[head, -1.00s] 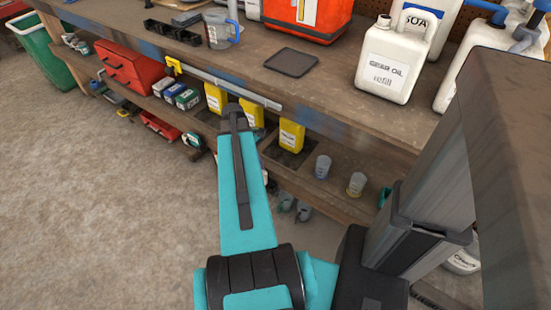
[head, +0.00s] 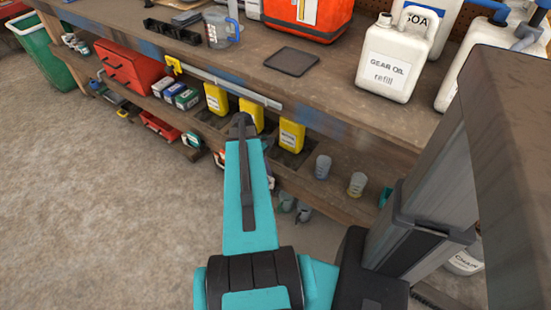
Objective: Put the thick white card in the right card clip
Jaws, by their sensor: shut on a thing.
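I cannot make out the thick white card in the head view. My teal arm (head: 249,205) reaches forward to the bench, and its dark upper end (head: 242,125) covers part of the lower shelf. My gripper is hidden beyond the arm, so its jaws and anything in them do not show. No card clip can be told for certain. A long grey bar (head: 230,87) with a yellow end (head: 173,66) runs along the front edge of the bench top. Small pale and reddish bits show on either side of the arm, too small to name.
Yellow bottles (head: 291,135) and two small cups (head: 323,167) (head: 357,184) stand on the lower shelf (head: 325,198). Above are a flat dark tray (head: 291,62), a gear oil jug (head: 388,65) and a measuring jug (head: 221,27). A green bin (head: 48,55) is far left. The floor (head: 110,220) is open.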

